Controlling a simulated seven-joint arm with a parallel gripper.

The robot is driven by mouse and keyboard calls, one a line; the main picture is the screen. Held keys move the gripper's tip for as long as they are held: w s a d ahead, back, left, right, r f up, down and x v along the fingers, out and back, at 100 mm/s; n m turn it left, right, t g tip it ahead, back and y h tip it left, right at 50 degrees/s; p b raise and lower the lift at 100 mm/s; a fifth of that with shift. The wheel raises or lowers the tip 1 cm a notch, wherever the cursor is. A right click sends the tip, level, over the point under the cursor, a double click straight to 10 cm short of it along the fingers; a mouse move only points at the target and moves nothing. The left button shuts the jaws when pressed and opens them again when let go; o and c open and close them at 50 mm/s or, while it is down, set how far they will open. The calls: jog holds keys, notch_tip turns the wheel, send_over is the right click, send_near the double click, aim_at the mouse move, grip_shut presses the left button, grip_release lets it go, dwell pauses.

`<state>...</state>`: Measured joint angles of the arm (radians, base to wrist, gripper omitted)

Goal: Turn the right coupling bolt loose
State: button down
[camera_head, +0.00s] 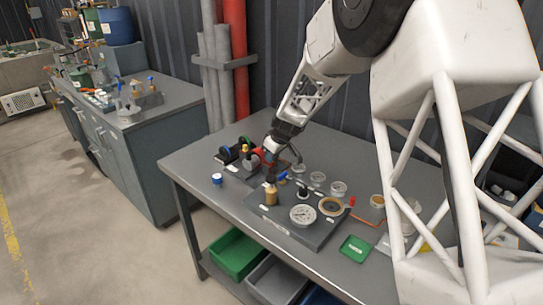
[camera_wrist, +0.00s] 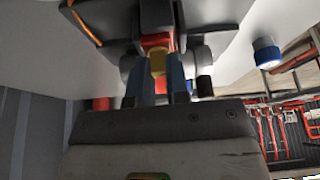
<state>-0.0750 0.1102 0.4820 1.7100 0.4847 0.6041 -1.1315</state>
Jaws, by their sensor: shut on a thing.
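My gripper (camera_head: 270,155) reaches down over the back left of the table, beside the coupling with the red ring (camera_head: 266,154). In the wrist view, its two blue fingers (camera_wrist: 156,86) are shut around the brass-yellow coupling bolt (camera_wrist: 157,63). A red part (camera_wrist: 156,42) shows just beyond the bolt, with dark grey parts on both sides. In the head view, the gripper and arm hide much of this bolt, so its turn cannot be told. Another yellow-topped piece (camera_head: 246,148) stands to the left among the black couplings.
A small blue and white jar (camera_head: 217,180) stands left of the couplings. A green tray (camera_head: 356,248) lies at the right front.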

dwell(0.3)
jog(key=c, duration=1.4)
grip_release()
jog(key=shift+v, duration=3.9)
jog(key=shift+d, duration=0.1)
